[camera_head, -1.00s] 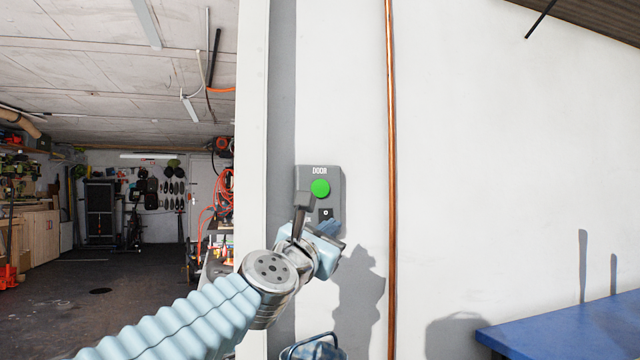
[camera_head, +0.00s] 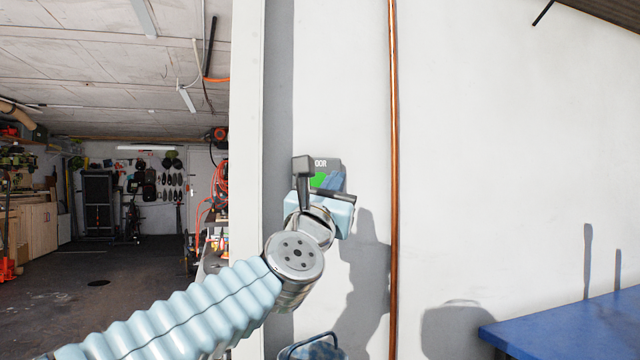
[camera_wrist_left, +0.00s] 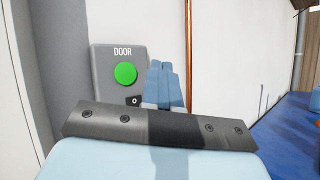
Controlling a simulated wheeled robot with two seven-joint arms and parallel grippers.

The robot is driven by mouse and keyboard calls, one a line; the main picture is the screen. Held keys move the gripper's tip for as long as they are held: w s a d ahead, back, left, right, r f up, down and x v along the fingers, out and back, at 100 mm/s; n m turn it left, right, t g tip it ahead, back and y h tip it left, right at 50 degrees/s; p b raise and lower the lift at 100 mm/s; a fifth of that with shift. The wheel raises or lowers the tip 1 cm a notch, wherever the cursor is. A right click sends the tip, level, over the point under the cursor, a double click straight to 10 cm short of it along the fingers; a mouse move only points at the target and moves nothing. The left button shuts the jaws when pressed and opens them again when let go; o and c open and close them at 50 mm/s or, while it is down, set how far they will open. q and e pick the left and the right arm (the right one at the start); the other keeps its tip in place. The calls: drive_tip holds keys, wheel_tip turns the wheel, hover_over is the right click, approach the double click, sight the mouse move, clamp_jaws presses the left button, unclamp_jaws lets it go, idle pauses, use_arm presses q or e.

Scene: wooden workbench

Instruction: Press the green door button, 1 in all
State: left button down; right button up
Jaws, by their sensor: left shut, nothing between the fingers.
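The green door button (camera_head: 317,180) sits on a grey wall box marked DOOR (camera_head: 329,163). In the head view my left gripper (camera_head: 334,180) is in front of the box and hides much of it and part of the button. In the left wrist view the whole green button (camera_wrist_left: 125,73) shows, with a small black switch (camera_wrist_left: 133,100) below it on the box. My left gripper's blue fingers (camera_wrist_left: 164,82) are shut together and empty, just right of the button in that view. I cannot tell whether they touch the box. My right gripper is not in view.
A copper pipe (camera_head: 393,180) runs up the white wall right of the box. A blue table (camera_head: 570,325) stands at the lower right, and a blue basket (camera_head: 316,348) at the bottom. An open workshop lies to the left.

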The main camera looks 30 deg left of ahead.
sight(319, 182)
use_arm(q)
drive_tip(key=w+a+b, duration=0.1)
drive_tip(key=w+a, duration=0.3)
drive_tip(key=shift+a, duration=0.4)
drive_tip(key=shift+w, duration=0.1)
idle(1.8)
drive_tip(key=shift+w+a+b, duration=0.25)
drive_tip(key=shift+a+b, duration=0.05)
